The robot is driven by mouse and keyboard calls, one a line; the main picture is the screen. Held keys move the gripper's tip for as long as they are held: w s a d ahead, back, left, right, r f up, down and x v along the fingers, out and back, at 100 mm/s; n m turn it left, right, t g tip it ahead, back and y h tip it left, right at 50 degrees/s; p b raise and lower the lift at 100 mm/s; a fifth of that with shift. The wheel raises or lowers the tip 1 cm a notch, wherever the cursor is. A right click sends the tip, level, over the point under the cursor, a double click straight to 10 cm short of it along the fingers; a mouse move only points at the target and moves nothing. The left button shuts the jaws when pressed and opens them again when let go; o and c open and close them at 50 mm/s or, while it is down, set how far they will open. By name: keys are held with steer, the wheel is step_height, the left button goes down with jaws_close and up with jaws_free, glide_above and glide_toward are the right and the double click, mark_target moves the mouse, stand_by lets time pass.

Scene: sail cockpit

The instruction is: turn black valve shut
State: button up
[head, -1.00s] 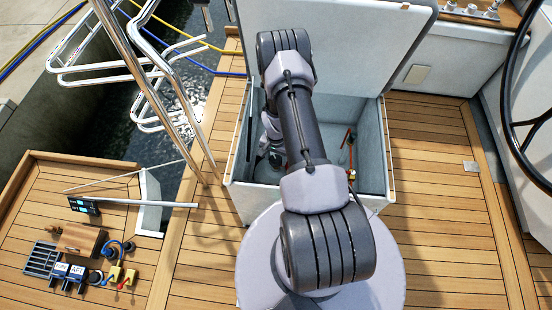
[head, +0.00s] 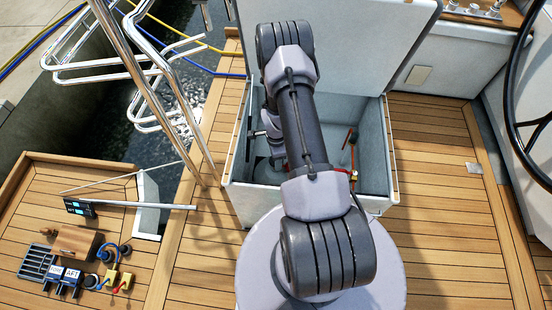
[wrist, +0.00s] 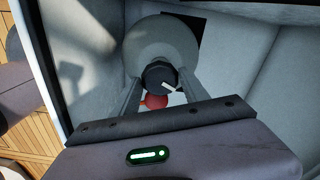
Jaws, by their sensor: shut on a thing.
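The black valve (wrist: 157,76) is a round dark knob with a white pointer mark, seen in the middle of the wrist view. The mark points to the right and slightly down. My gripper (wrist: 161,82) is shut on the knob, one grey finger on each side of it. A round grey body (wrist: 166,42) lies behind the knob. A red round part (wrist: 155,101) shows just below the knob, between the fingers. In the head view my arm reaches into the open locker (head: 372,165) and mostly hides the gripper; I cannot make out the knob there.
A red handle on a brass fitting (head: 353,176) stands at the locker's right side. The raised lid (head: 365,45) is behind my arm. A wooden block (head: 75,242), a grey grate (head: 38,262) and several small fittings lie on the left deck. A steering wheel (head: 515,110) stands at right.

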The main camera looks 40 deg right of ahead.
steer(key=m+b, duration=0.2)
steer(key=m, duration=0.4)
steer(key=shift+m, duration=0.3)
steer(key=m, duration=0.6)
steer(key=shift+b, duration=0.3)
steer(key=shift+m, duration=0.4)
steer(key=o, duration=1.4)
steer(key=shift+c, duration=0.2)
step_height(320, 180, up, 17)
steer(key=p, duration=0.7)
steer(key=shift+r, duration=0.2)
